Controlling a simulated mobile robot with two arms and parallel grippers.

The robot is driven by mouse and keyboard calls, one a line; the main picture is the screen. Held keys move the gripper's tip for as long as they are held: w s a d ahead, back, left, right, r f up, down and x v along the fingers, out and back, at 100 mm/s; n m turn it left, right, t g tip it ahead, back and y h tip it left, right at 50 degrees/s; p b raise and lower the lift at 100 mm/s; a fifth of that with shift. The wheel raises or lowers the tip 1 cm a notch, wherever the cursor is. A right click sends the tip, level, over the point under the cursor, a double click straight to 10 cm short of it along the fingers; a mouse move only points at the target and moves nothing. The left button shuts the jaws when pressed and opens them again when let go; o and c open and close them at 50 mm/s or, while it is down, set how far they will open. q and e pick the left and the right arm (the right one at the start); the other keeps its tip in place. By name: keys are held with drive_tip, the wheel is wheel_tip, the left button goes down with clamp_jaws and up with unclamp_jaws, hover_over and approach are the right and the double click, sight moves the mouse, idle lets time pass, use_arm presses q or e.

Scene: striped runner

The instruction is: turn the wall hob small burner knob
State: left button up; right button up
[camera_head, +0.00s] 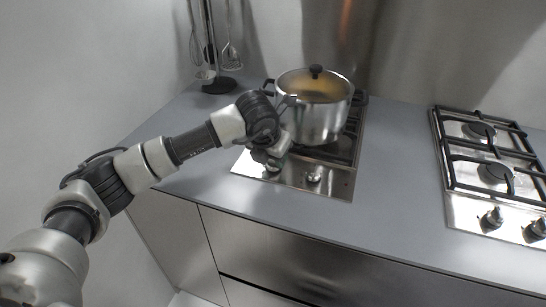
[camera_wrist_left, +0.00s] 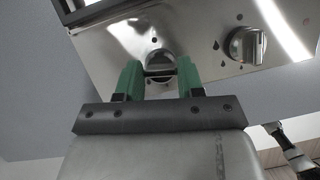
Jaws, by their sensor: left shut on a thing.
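The wall hob (camera_head: 336,186) is a steel cooktop on the left part of the counter, with two knobs along its front strip. My left gripper (camera_head: 272,166) reaches down to the left knob, which it mostly hides in the head view. In the left wrist view, the green fingers (camera_wrist_left: 160,78) stand on either side of this knob (camera_wrist_left: 158,58) and are shut on it. The other knob (camera_head: 313,176) is free to its right, and it also shows in the left wrist view (camera_wrist_left: 245,45). My right gripper is not in view.
A lidded steel pot (camera_head: 315,118) stands on the hob close behind my left wrist. A utensil stand (camera_head: 219,86) is at the back left. A second hob (camera_head: 490,165) with black grates sits at the right. The counter (camera_head: 395,170) between the hobs is clear.

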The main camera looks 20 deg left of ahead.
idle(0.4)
use_arm(q)
drive_tip(key=o, duration=0.9)
drive_tip(key=shift+o, duration=0.2)
drive_tip(key=shift+r, duration=0.1)
drive_tip(key=d+b+v, duration=0.1)
drive_tip(key=v, duration=0.9)
drive_tip(key=shift+s+a+r, duration=0.2)
drive_tip(key=shift+a+r, duration=0.15)
drive_tip(key=shift+a, duration=0.15)
